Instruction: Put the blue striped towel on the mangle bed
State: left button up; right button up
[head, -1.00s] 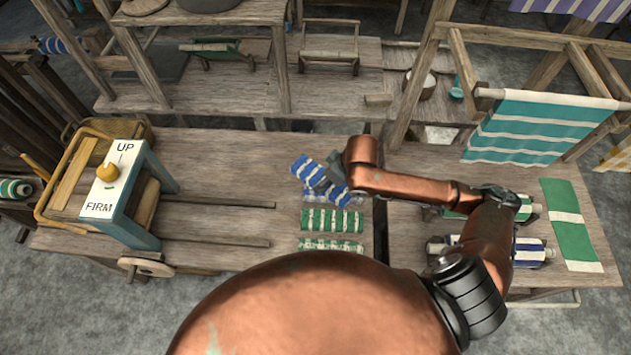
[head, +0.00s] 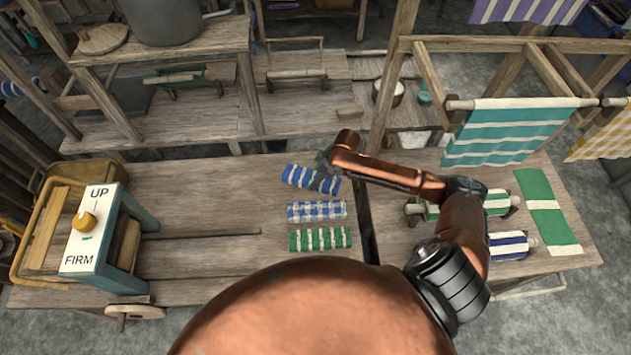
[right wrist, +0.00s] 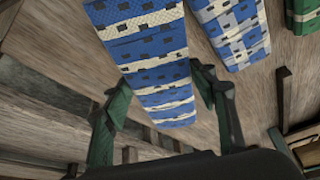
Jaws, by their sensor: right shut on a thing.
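The blue striped towel (head: 298,176), folded into a strip with white bands, is at the far end of a row of cloths on the wooden table. My right gripper (head: 326,180) is shut on its right end. In the right wrist view the towel (right wrist: 150,60) runs between the two dark green fingers (right wrist: 165,115). I cannot tell whether it is lifted clear of the table. The mangle appears to be the wooden frame with the UP/FIRM panel (head: 88,230) at the left; bare planks with rails (head: 200,250) extend from it. My left gripper is not in view.
A blue-and-white checked cloth (head: 317,210) and a green striped cloth (head: 320,238) lie just nearer. Cloth rolls (head: 510,246) and a flat green cloth (head: 545,215) lie on the right table. A teal striped cloth (head: 510,130) hangs behind. The planks left of the cloths are clear.

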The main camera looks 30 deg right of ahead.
jog(key=shift+w+d+f, duration=0.2)
jog(key=shift+w+f, duration=0.05)
jog(key=shift+f, duration=0.15)
jog(key=shift+w+d+f, duration=0.15)
jog(key=shift+w+f, duration=0.05)
jog(key=shift+f, duration=1.65)
jog(key=shift+f, duration=0.15)
jog(key=o, duration=1.2)
